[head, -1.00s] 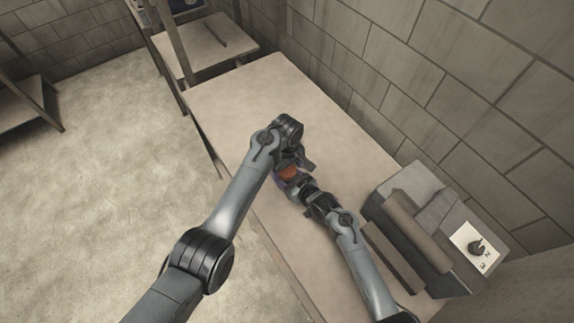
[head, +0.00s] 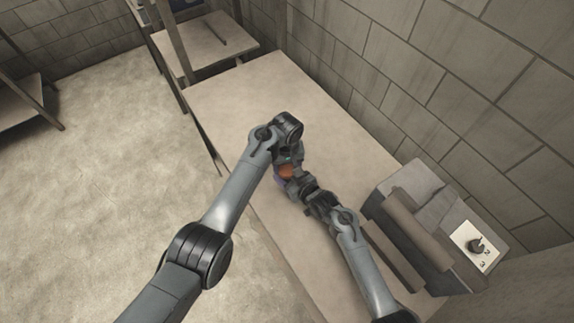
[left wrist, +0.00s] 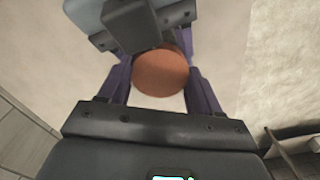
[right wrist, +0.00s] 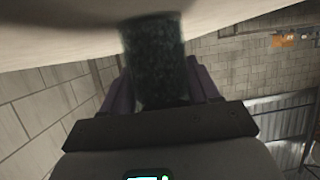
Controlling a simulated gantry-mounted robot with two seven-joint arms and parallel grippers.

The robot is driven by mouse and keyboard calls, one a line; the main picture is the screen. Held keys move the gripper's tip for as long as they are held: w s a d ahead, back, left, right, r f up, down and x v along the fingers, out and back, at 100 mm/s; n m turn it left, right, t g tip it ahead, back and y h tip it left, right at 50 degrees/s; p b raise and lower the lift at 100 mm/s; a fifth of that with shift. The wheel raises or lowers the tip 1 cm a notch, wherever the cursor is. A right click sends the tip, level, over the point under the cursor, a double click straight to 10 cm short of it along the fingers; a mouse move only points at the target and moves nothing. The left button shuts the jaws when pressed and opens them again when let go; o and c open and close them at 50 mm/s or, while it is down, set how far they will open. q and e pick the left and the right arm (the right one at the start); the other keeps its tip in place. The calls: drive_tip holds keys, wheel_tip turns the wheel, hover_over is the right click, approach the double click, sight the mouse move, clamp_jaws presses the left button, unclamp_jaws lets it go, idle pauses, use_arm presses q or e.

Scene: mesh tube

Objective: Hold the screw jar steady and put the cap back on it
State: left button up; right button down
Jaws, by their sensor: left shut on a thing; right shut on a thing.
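The orange-brown round cap (left wrist: 162,72) is between the purple fingers of my left gripper (left wrist: 163,85), which is shut on it. In the head view the cap (head: 287,172) shows just below my left wrist. The dark, speckled screw jar (right wrist: 156,65) is between the purple fingers of my right gripper (right wrist: 160,90), which is shut on its side. The two grippers meet closely over the table, the left from above and the right from the side. The jar is mostly hidden in the head view. Whether the cap is seated on its rim cannot be told.
The long pale table (head: 240,95) is clear beyond and around the grippers. A grey machine with a roller (head: 417,232) and a dial (head: 476,246) stands at the table's right end, close to my right arm. A block wall runs along the far side.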

use_arm(q)
drive_tip(key=shift+m, duration=0.8)
drive_tip(key=o, duration=1.2)
drive_tip(key=shift+r, duration=2.25)
drive_tip(key=shift+c, duration=0.3)
